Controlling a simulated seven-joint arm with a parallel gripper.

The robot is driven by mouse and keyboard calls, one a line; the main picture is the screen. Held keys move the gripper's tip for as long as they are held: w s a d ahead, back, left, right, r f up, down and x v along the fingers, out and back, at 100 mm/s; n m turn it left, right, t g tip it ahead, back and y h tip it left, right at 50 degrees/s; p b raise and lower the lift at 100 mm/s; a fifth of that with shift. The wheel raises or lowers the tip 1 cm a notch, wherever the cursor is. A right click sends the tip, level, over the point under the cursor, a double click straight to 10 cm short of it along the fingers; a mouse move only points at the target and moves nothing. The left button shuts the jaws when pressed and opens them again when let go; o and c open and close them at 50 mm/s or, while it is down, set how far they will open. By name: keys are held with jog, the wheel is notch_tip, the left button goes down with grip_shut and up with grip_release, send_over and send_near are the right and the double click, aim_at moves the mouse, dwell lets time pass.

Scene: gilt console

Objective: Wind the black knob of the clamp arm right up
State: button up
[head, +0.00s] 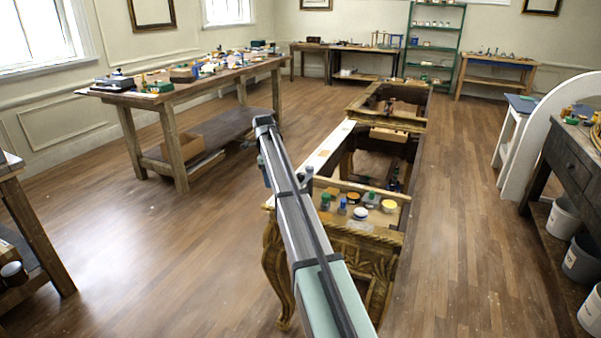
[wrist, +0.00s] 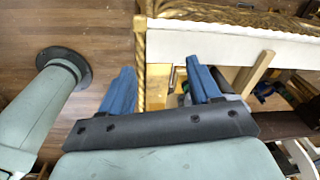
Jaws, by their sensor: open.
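The black knob and its clamp arm cannot be made out in either view. My gripper (wrist: 160,66) shows in the wrist view with two blue fingers spread apart and nothing seen held between them. It points at the gilt console's white rail (wrist: 215,45), near its carved gold edge. A pale wooden piece and some small grey part, partly hidden, lie between and behind the fingers.
A green-capped bottle (head: 325,202), a blue bottle (head: 342,207), and open yellow (head: 389,206) and white (head: 360,213) containers stand on the console's near end. A cluttered workbench (head: 190,88) stands left. Floor right of the console is clear.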

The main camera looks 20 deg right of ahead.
aim_at(301, 174)
jog(key=d+r+m, duration=0.8)
jog(key=d+r, duration=0.3)
jog(key=r, duration=0.3)
jog(key=shift+y, duration=0.4)
jog(key=f, duration=1.4)
jog(key=shift+s+d, duration=0.2)
jog(key=shift+s, duration=0.2)
jog(key=c, duration=1.1)
